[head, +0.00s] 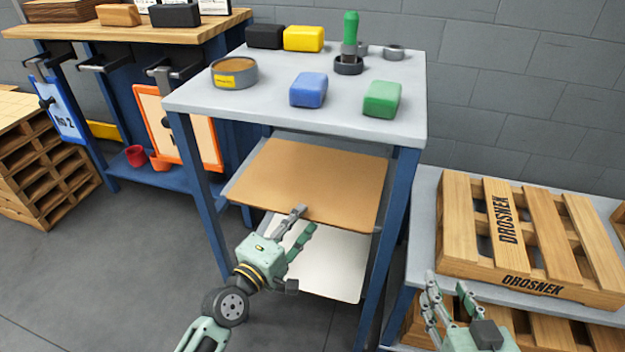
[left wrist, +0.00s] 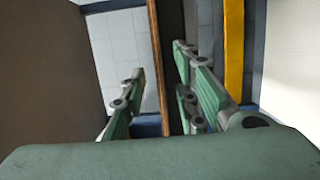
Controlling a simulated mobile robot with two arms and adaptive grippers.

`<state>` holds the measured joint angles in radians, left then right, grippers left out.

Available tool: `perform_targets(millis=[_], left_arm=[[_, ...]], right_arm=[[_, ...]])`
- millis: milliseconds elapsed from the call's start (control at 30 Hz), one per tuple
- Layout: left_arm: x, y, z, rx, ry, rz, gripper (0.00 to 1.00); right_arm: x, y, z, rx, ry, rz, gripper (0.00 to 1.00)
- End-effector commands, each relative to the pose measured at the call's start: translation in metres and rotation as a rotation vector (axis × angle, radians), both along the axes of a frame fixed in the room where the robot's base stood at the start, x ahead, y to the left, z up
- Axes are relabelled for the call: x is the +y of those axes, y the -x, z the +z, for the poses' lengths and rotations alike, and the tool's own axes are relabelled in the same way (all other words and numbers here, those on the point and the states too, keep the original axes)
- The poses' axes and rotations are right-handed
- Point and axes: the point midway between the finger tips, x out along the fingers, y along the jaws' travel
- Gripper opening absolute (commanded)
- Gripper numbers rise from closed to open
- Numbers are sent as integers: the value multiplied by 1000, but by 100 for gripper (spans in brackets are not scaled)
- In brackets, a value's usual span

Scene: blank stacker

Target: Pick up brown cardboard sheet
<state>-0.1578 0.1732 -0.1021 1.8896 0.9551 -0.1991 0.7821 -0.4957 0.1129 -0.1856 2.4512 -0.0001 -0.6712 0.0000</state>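The brown cardboard sheet (head: 310,180) lies flat on the middle shelf of the blue-legged stand. Its front edge sticks out slightly. My left gripper (head: 301,222) is at this front edge, with one finger above it and the other below. In the left wrist view a thin brown strip (left wrist: 168,60), seemingly the sheet edge-on, runs between the spread fingers (left wrist: 162,97). Gaps show on both sides, so the gripper looks open. My right gripper (head: 448,300) is open and empty at the lower right, in front of the pallet.
The stand's grey top (head: 250,105) carries coloured blocks, a round tin (head: 234,74) and a green-handled stamp (head: 350,35). A white sheet (head: 325,262) lies on the shelf below. A wooden pallet (head: 530,240) stands right. Blue legs (head: 390,240) flank the shelves.

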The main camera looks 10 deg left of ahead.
Motion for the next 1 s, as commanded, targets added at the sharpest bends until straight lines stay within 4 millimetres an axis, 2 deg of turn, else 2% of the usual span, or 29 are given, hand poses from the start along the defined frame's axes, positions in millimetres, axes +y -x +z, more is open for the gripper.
perform_targets(millis=[100, 300, 633, 1000], left_arm=[[-2, -7, 0, 0, -1, 0, 28], [-2, -7, 0, 0, -2, 0, 28], [-2, -7, 0, 1, -1, 0, 0], [-2, -7, 0, -1, -2, 0, 0]], right_arm=[[1, -1, 3, -18, -4, 1, 40], [1, -2, 4, -19, -6, 1, 40], [1, -2, 4, -19, -5, 1, 40], [1, -2, 4, -18, -5, 1, 40]])
